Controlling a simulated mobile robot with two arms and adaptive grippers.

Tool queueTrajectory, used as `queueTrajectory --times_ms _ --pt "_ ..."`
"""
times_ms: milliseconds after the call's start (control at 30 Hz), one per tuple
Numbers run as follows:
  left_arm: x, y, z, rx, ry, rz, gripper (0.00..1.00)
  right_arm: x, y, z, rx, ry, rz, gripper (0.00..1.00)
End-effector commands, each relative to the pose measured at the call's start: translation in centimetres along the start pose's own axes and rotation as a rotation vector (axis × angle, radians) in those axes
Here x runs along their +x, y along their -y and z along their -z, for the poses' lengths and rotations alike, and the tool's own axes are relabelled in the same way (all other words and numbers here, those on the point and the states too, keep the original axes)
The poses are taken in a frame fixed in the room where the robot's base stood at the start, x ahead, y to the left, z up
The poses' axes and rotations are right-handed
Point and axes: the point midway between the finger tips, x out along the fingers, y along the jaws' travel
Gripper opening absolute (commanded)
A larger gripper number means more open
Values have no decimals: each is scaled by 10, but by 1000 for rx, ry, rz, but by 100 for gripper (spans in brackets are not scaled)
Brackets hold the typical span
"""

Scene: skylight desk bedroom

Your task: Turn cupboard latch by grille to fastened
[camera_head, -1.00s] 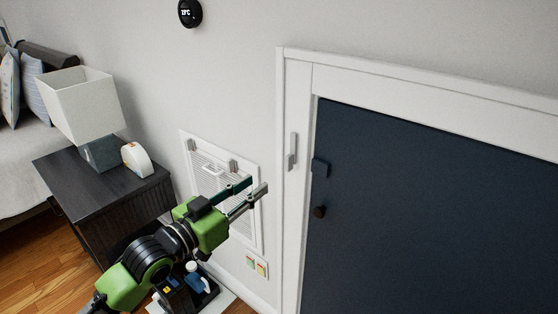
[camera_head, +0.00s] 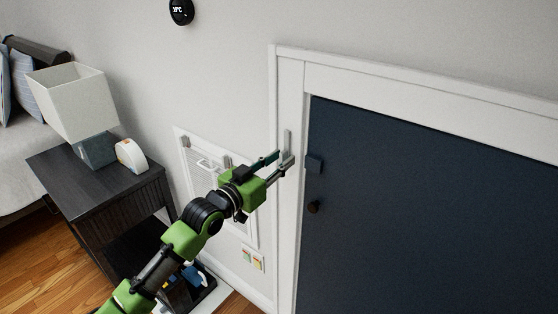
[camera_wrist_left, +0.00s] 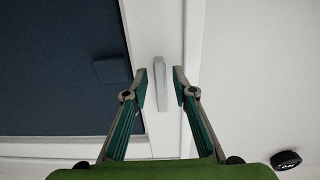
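The cupboard latch (camera_head: 287,142) is a slim pale grey bar on the white frame, left of the dark blue cupboard door (camera_head: 430,210). It stands upright, along the frame, and does not reach across to the dark catch (camera_head: 314,163) on the door's edge. My left gripper (camera_head: 284,159) is at the lower part of the latch. In the left wrist view the latch (camera_wrist_left: 161,75) lies between the two open fingers, with a small gap at each side. The white grille (camera_head: 197,158) is on the wall to the left, partly hidden by my left arm. My right gripper is not in view.
A dark nightstand (camera_head: 75,180) with a white-shaded lamp (camera_head: 72,100) stands at the left. A switch plate (camera_head: 252,258) is low on the wall, and a round thermostat (camera_head: 181,11) is above.

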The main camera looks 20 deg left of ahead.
Motion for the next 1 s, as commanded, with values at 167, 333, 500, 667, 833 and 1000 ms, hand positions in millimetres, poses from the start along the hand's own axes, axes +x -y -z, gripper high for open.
queueTrajectory --times_ms 167,333,500,667,833,1000 --pt "0 0 0 0 0 0 12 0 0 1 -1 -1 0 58" --pt "0 0 0 0 -1 0 0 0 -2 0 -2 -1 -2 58" --pt "0 0 0 6 0 0 0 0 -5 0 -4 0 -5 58" --pt "0 0 1 43 -1 0 0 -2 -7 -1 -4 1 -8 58" --pt "0 0 1 134 1 0 0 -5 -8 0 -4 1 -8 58" --pt "0 -1 2 274 0 0 0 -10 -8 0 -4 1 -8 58"
